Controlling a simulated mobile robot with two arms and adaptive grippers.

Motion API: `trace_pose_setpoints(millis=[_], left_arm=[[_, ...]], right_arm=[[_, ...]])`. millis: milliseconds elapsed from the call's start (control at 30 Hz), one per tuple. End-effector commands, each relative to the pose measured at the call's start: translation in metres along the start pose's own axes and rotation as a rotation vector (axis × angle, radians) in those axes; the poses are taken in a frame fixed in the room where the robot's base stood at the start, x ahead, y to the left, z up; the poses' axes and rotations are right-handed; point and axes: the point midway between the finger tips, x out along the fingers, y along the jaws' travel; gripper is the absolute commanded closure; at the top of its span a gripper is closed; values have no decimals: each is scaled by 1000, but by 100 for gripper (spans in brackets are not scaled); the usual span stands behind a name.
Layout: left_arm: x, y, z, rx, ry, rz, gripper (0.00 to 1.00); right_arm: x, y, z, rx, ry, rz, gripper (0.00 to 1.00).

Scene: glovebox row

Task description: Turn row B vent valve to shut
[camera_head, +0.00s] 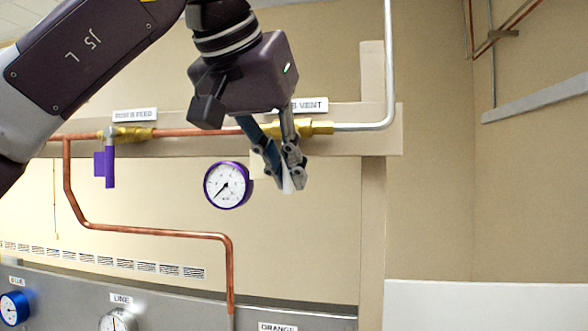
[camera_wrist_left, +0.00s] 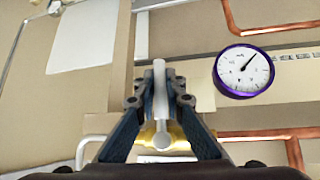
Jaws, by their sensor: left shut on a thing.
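The vent valve has a brass body (camera_head: 318,128) on the horizontal pipe, under a white label (camera_head: 309,104) partly covered by my gripper and reading "B VENT". My left gripper (camera_head: 289,172) is at this valve, shut on its pale lever handle (camera_wrist_left: 160,88). In the head view the handle's white tip (camera_head: 288,187) shows below the fingers. In the left wrist view the handle lies between both fingers (camera_wrist_left: 160,92), with the brass body also visible (camera_wrist_left: 152,136) behind. The lever appears to point down, across the pipe. My right gripper is not in view.
A feed valve with a purple lever (camera_head: 109,166) pointing down is on the left of the same pipe. A purple-rimmed gauge (camera_head: 228,185) hangs close left of my gripper. A bent copper pipe (camera_head: 150,229) runs below.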

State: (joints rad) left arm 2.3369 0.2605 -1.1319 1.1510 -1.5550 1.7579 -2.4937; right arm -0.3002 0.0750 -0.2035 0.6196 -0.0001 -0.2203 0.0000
Motion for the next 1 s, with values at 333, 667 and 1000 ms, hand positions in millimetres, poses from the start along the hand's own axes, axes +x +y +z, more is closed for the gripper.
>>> trace_pose_setpoints(millis=[333, 667, 1000], left_arm=[[1, -2, 2, 29, -14, -29, 100], [1, -2, 2, 29, -14, -28, 83], [0, -2, 1, 26, -10, -26, 72]], right_arm=[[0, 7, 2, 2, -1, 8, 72], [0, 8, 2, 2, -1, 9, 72], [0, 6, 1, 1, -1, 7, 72]])
